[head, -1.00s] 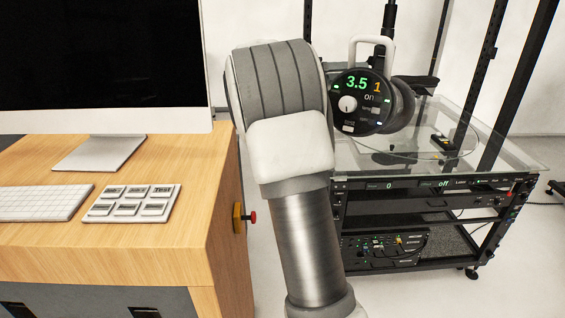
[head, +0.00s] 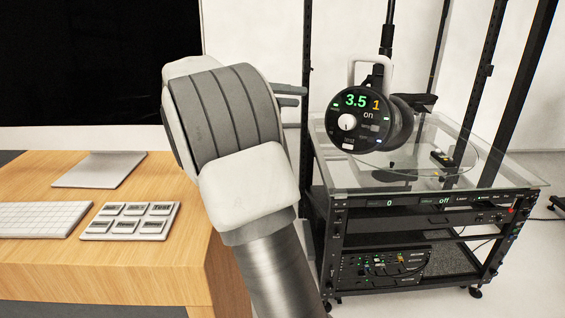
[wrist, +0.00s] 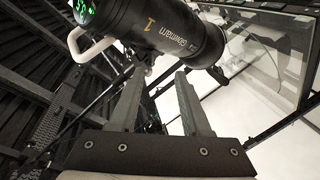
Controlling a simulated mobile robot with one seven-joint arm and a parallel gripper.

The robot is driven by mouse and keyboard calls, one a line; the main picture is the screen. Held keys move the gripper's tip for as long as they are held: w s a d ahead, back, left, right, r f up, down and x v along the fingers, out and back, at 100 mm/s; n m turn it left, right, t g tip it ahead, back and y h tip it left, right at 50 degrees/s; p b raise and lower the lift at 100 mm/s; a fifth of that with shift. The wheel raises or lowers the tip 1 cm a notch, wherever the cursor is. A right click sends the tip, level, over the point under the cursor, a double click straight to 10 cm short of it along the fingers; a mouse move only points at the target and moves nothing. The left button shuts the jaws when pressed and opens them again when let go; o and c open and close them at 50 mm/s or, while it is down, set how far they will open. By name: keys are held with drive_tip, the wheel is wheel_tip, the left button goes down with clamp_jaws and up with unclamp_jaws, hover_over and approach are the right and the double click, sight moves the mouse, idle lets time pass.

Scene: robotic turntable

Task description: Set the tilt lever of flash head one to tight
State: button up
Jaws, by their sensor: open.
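Flash head one (head: 366,118) is a black cylinder with a round front panel reading 3.5, 1 and on, and a white handle loop on top. It is mounted on a stand above the glass-topped cart. In the wrist view its barrel (wrist: 168,28), marked 1, crosses the top, with a dark bracket below it. I cannot make out the tilt lever or its setting. My gripper (head: 302,96) shows two grey fingers just left of the flash head in the head view. In the wrist view my gripper (wrist: 160,72) is open and empty, fingertips below the barrel.
The cart (head: 432,200) has a glass top (head: 470,182) and rack units with small displays below. Black upright posts (head: 492,75) stand around it. A wooden desk (head: 60,245) with a monitor (head: 85,60), keyboard (head: 40,220) and button pad (head: 130,221) fills the left.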

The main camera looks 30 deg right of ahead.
drive_tip(key=s+a+f+n+t+y+p, duration=0.2)
drive_tip(key=s+a+n+t+y, duration=0.1)
drive_tip(key=s, duration=0.5)
drive_tip(key=s+a+f+n+t+y+p, duration=0.3)
drive_tip(key=s+a+n+y, duration=0.3)
drive_tip(key=s+a+y, duration=0.1)
drive_tip(key=shift+s+a+f+t+y, duration=0.35)
drive_tip(key=shift+s+a, duration=0.35)
drive_tip(key=shift+a, duration=0.25)
drive_tip(key=shift+r, duration=0.1)
drive_tip(key=w+d+r+m+g+h+p, duration=0.2)
drive_tip(key=w+d+r+m+g+h, duration=0.1)
drive_tip(key=w+d+h, duration=0.3)
drive_tip(key=w+d+r+m+g+h+p, duration=0.2)
drive_tip(key=w+d+r+m+h+p, duration=0.15)
drive_tip(key=w+h, duration=0.45)
drive_tip(key=shift+y, duration=0.55)
drive_tip(key=d+p, duration=0.1)
drive_tip(key=d, duration=0.4)
drive_tip(key=s+d+p, duration=0.1)
drive_tip(key=d, duration=0.5)
drive_tip(key=d+p, duration=0.2)
drive_tip(key=d, duration=0.3)
drive_tip(key=shift+s+d+f, duration=0.25)
drive_tip(key=shift+s+d, duration=0.1)
drive_tip(key=shift+d, duration=0.05)
